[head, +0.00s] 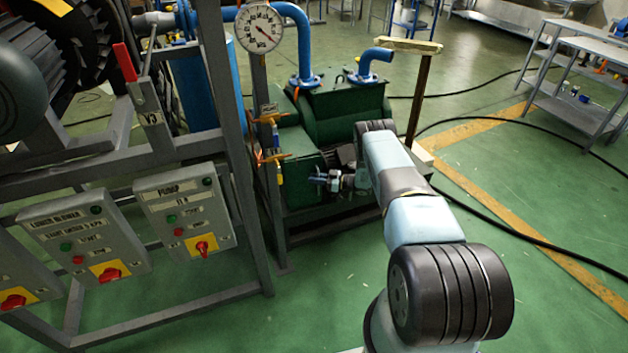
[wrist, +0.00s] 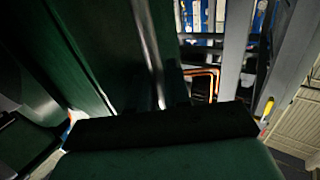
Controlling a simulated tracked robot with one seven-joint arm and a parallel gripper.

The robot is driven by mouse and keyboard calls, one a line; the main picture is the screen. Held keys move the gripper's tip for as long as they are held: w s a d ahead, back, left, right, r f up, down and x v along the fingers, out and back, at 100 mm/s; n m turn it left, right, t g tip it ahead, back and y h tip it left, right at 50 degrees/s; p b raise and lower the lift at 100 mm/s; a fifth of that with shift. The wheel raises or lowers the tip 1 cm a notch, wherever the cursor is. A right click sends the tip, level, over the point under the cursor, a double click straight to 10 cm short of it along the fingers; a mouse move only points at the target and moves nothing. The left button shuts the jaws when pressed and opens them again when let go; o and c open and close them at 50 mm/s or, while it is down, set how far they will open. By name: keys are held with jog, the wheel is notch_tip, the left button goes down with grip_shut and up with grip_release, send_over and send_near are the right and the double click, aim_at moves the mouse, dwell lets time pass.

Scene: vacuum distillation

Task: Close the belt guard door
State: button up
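A green pump unit (head: 345,112) stands on a dark frame in the middle of the head view. A lower green housing (head: 292,160) on its near left side looks like the belt guard; I cannot tell its door apart from its body there. My gripper (head: 328,181) is small in that view, close to the right side of this housing. In the wrist view, dark green panels (wrist: 110,45) fill the left and another green surface (wrist: 165,163) fills the bottom, both very close. Contact is not clear. The fingers are lost in shadow, so their opening does not show.
A grey frame with control boxes (head: 185,212) and a round gauge (head: 259,28) stands left of the pump. A wooden-topped post (head: 417,90) stands behind my arm. Black cables cross the open green floor (head: 570,210) at right.

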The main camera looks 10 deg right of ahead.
jog(key=v, duration=1.3)
jog(key=shift+d, duration=0.3)
jog(key=shift+s, duration=0.1)
